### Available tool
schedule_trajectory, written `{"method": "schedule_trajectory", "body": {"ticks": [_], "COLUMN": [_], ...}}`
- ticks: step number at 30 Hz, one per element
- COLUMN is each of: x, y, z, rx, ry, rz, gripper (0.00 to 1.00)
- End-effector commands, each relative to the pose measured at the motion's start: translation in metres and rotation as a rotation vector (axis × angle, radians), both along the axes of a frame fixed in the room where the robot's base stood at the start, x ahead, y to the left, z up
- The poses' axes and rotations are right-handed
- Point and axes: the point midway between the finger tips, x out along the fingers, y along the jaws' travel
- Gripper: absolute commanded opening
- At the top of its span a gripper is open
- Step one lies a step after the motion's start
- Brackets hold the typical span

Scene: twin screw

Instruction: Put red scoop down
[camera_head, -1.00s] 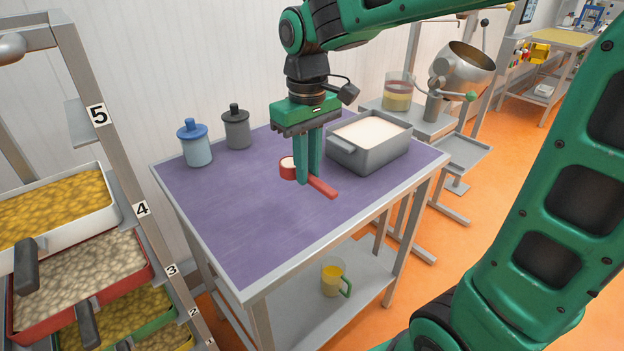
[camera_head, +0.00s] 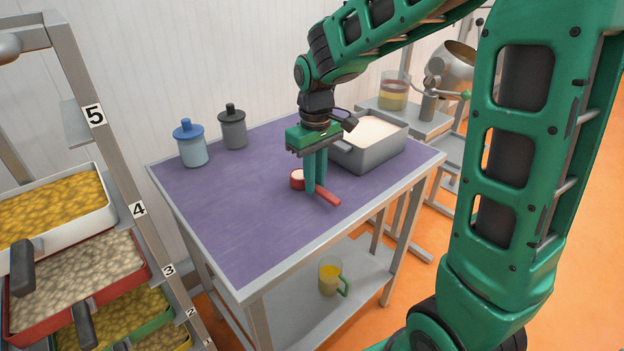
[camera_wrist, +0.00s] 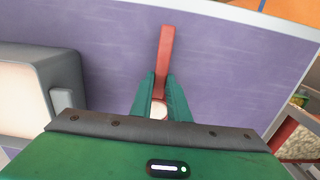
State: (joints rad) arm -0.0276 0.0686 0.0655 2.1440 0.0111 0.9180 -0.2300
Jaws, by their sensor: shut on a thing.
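The red scoop (camera_head: 326,196) is at the purple table top (camera_head: 230,220), with pale material in its round cup. My gripper (camera_head: 314,188) is shut on the scoop's handle, close to the cup. In the wrist view the red handle (camera_wrist: 166,50) points away between the green fingers (camera_wrist: 160,98), and the pale contents show near the fingertips. The scoop is low over the table; I cannot tell whether it touches the surface.
A grey bin (camera_head: 370,150) of white powder stands right behind my gripper. A blue jar (camera_head: 191,148) and a dark grey jar (camera_head: 233,130) stand at the back left. The table's front and left are clear. A rack of trays (camera_head: 75,270) stands at left.

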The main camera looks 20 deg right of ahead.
Motion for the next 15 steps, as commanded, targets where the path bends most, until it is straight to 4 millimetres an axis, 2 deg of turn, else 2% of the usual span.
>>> {"method": "schedule_trajectory", "body": {"ticks": [7, 8, 9, 10, 15], "x": [0.0, 0.0, 0.0, 0.0, 0.0], "y": [0.0001, 0.0001, 0.0001, 0.0, 0.0001], "z": [-0.0017, -0.0017, -0.0015, -0.0015, -0.0014], "rx": [0.0, 0.0, 0.0, 0.0, 0.0], "ry": [0.0, 0.0, 0.0, 0.0, 0.0], "rz": [0.0, 0.0, 0.0, 0.0, 0.0], "gripper": [0.0, 0.2, 0.29, 0.34, 0.34]}}
